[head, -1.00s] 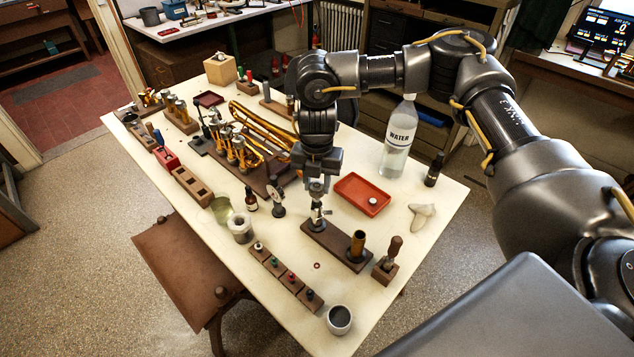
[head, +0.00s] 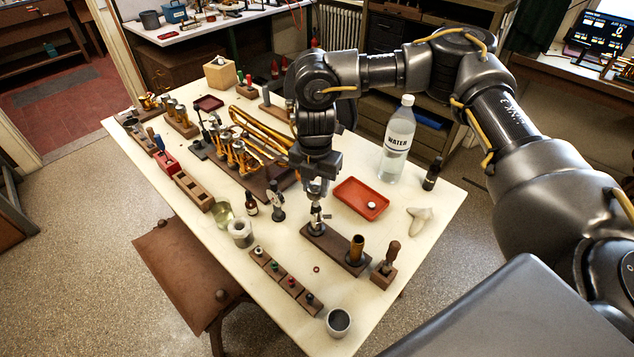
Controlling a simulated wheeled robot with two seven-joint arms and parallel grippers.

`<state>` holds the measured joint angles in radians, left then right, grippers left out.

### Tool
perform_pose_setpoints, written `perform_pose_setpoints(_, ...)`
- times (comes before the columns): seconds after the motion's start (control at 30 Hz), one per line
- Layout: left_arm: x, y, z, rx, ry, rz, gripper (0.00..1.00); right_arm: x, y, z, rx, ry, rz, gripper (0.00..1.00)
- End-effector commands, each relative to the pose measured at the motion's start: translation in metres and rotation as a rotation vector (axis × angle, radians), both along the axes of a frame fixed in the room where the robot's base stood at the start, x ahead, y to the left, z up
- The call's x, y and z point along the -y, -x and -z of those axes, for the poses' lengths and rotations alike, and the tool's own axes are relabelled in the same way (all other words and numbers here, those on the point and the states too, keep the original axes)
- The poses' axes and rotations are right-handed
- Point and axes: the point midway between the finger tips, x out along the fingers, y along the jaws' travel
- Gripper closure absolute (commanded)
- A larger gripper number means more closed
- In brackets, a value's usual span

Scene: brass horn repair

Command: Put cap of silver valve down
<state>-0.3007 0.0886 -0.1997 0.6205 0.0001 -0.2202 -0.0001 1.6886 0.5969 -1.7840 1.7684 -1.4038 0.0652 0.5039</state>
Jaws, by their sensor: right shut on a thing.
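My right gripper (head: 317,203) points down over the near-middle of the table, at the left end of a dark wooden block (head: 333,247). It is shut on a small silver part, which I take for the cap of the silver valve. The fingers largely hide it. The silver valve (head: 315,223) stands upright on the block just below the fingertips. I cannot tell whether cap and valve touch. My left gripper is out of view.
A water bottle (head: 397,145) and a dark dropper bottle (head: 432,174) stand behind the tray. A wooden-handled tool (head: 390,255) stands right of the block. Small coloured-top blocks (head: 285,278) and a grey cup (head: 338,321) are in front. Brass horn parts (head: 262,130) lie at back left.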

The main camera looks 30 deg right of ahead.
Motion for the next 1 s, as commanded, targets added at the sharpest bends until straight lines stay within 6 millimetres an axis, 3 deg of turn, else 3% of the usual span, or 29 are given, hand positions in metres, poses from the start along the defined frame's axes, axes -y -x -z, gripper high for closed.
perform_pose_setpoints(0.4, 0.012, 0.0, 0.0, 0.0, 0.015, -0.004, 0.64, -0.024, 0.045, -0.025, -0.001, -0.008, 0.816, 0.94)
perform_pose_setpoints(0.6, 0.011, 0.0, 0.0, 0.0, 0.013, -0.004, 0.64, -0.029, 0.064, -0.032, -0.003, -0.002, 1.128, 0.94)
perform_pose_setpoints(0.8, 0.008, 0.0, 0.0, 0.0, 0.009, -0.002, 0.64, -0.03, 0.072, -0.034, -0.005, 0.001, 1.268, 0.94)
perform_pose_setpoints(1.0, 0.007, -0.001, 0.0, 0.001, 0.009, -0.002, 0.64, -0.03, 0.074, -0.034, -0.006, 0.002, 1.287, 0.94)
